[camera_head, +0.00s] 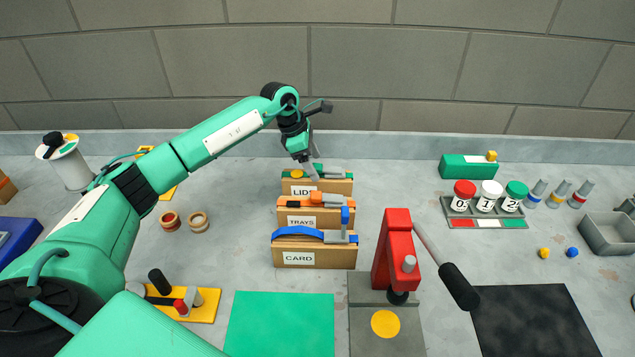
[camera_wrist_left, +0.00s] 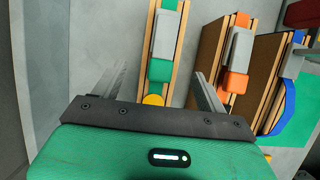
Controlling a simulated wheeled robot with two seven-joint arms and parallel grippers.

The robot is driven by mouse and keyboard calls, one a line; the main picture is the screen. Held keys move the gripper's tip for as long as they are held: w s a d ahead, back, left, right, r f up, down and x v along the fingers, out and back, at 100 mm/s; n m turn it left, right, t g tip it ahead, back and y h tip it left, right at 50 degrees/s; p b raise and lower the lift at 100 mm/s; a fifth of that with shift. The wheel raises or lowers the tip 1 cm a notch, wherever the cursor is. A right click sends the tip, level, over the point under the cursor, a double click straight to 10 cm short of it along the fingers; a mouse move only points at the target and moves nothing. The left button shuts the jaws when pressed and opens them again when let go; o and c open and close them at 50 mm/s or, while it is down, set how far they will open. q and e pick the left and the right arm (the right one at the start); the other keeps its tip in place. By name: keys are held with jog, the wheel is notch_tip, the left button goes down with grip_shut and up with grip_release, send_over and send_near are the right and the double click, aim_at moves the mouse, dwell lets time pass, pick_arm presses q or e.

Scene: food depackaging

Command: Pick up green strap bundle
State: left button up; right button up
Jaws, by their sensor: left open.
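The green strap bundle (camera_head: 342,187) is a brown stack labelled LIDS, with a green strap, a grey buckle and a yellow dot on top. It is the rearmost of three labelled bundles. My left gripper (camera_head: 313,173) is over it, pointing down. In the left wrist view the bundle (camera_wrist_left: 159,72) runs between the two spread fingers of my left gripper (camera_wrist_left: 158,90), with visible room on both sides. The gripper is open and empty. How high the fingertips are above the bundle is hard to tell. My right gripper is not in view.
In front stand the orange-strapped TRAYS bundle (camera_head: 340,218) and the blue-strapped CARD bundle (camera_head: 316,257), close behind one another. A red press (camera_head: 393,250) with a black-handled lever stands right of them. A rack of jars (camera_head: 485,211) is further right. The back wall is behind.

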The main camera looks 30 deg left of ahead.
aim_at(316, 166)
pick_arm(q)
jog(key=shift+p+x, duration=0.65)
jog(key=shift+x, duration=1.05)
grip_shut()
